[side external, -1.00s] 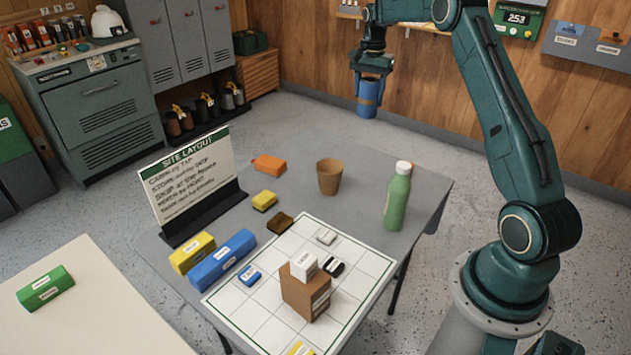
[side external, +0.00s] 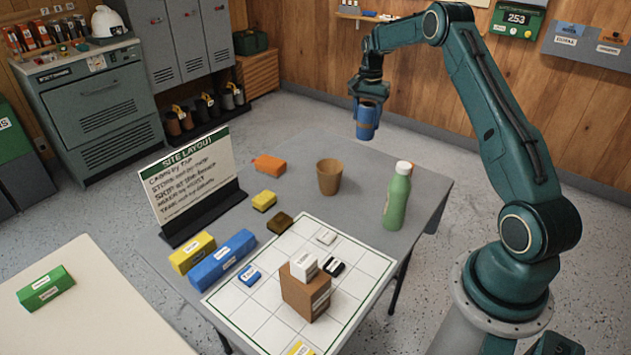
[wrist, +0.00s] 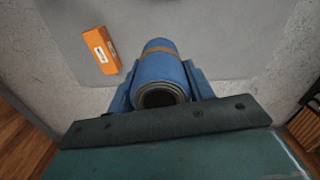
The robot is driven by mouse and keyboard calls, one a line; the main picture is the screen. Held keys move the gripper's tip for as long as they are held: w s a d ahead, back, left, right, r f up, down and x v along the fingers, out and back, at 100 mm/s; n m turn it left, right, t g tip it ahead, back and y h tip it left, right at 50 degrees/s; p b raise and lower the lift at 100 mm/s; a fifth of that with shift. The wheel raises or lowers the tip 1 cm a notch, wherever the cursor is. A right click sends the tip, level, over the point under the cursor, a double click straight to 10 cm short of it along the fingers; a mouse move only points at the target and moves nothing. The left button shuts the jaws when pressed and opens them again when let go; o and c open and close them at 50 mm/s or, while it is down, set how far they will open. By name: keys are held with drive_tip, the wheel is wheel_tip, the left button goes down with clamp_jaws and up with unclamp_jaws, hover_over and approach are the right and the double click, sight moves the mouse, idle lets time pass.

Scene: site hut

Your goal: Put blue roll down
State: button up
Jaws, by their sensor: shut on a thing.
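The blue roll (side external: 367,120) is a blue cylinder with a tan band, held in my gripper (side external: 369,100), whose jaws are shut around it. The roll hangs upright in the air, clear of the grey table's back edge in the side view. In the wrist view the blue roll (wrist: 163,75) shows its hollow end between the fingers of my gripper (wrist: 160,92). The grey table (side external: 345,215) lies below and to the left in the side view.
On the table stand a brown cup (side external: 329,177), a green bottle (side external: 397,197), an orange block (side external: 269,165), a sign (side external: 190,182), yellow and blue blocks, and a white grid board (side external: 360,262) bearing a brown box (side external: 305,295). The table's back middle is bare.

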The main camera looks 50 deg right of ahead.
sight(365, 136)
wheel_tip(365, 136, down, 8)
drive_tip(key=shift+r, duration=0.15)
drive_tip(key=shift+f, duration=2.15)
drive_tip(key=shift+f, duration=0.1)
drive_tip(key=o, duration=1)
drive_tip(key=shift+o, duration=0.2)
wheel_tip(365, 136, up, 12)
drive_tip(key=shift+f, duration=0.1)
drive_tip(key=shift+r, duration=0.2)
